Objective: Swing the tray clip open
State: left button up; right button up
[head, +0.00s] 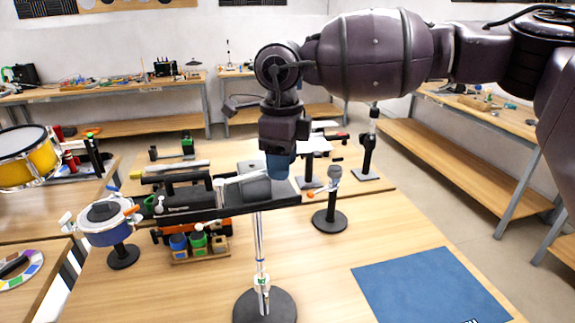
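A dark, narrow tray (190,214) stands on a chrome pole with a round black base (265,307) on the wooden table. A grey block or plate (254,188) sits on its right part. A thin pale bar (243,178) runs from beside it toward my gripper; it may be the clip, but I cannot tell for sure. My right gripper (280,166) points down from above, its blue end at or just above the tray's right part. Its fingers are seen edge-on, so their opening and any contact are unclear. My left gripper is not in view.
A round pad with blue sides (107,222) stands at the left. A microphone-like piece on a round black stand (331,213) is right of the tray. A blue mat (430,290) lies bare at the front right.

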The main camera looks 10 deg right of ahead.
jog(key=shift+w+r, duration=0.1)
jog(key=shift+r, duration=0.05)
jog(key=c, duration=0.5)
jog(key=shift+s+d+b, duration=0.15)
jog(key=shift+s+b, duration=0.45)
jog(key=shift+s, duration=0.75)
jog(key=shift+c, duration=0.6)
jog(key=shift+s, duration=0.9)
jog(key=shift+c, duration=0.2)
jog(key=shift+s, duration=0.1)
jog(key=shift+s+a+b, duration=0.25)
jog(key=shift+s, duration=0.45)
jog(key=shift+s+a+b, duration=0.2)
jog(key=shift+s+b, duration=0.1)
jog(key=shift+s, duration=0.45)
jog(key=shift+s+a+b, duration=0.25)
jog(key=shift+s, duration=0.45)
